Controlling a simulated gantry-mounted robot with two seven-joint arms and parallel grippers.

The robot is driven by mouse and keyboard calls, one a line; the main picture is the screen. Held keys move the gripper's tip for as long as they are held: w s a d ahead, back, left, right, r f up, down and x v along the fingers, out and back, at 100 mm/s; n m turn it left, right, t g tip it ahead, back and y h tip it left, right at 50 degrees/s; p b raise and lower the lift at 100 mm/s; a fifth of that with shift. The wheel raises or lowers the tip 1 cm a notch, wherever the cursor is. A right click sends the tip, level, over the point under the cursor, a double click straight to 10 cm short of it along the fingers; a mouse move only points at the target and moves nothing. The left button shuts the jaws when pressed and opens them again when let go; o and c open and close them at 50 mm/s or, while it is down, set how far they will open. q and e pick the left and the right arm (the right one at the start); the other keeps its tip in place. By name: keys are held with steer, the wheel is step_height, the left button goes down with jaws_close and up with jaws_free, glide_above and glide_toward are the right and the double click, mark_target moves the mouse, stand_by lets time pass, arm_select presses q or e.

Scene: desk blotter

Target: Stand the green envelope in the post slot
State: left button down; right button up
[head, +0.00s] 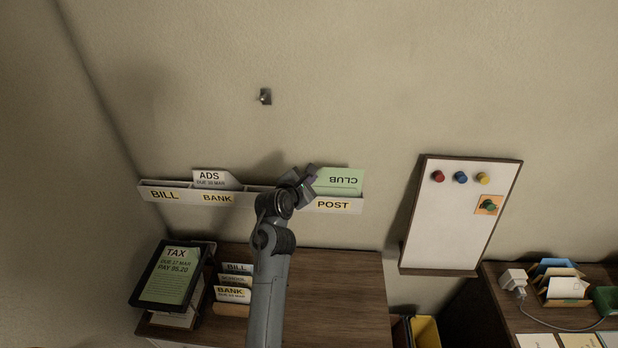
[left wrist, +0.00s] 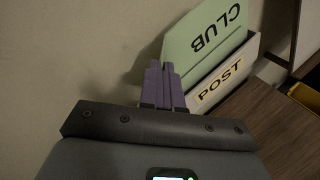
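The green envelope (head: 345,178), marked CLUB, stands in the post slot (head: 333,205) at the right end of the wall rack. Its lettering is upside down in the head view. In the left wrist view the envelope (left wrist: 200,45) rises behind the POST label (left wrist: 220,84), its lower part hidden by the slot front. My left gripper (head: 311,179) is at the envelope's left edge. Its purple fingers (left wrist: 162,80) are close together in the left wrist view, with that edge between them. My right gripper is not in view.
The wall rack (head: 255,199) also has BILL and BANK labels and a white ADS envelope (head: 211,179). Below it, a desk (head: 340,285) bears a TAX tablet (head: 174,275) and a sorter with envelopes (head: 234,290). A whiteboard (head: 458,225) hangs at the right.

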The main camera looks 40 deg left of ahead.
mark_target(314, 185)
arm_select(q)
steer(key=shift+f+b, duration=1.7)
steer(key=shift+f, duration=0.6)
steer(key=c, duration=1.3)
jaws_free()
steer(key=shift+o, duration=0.2)
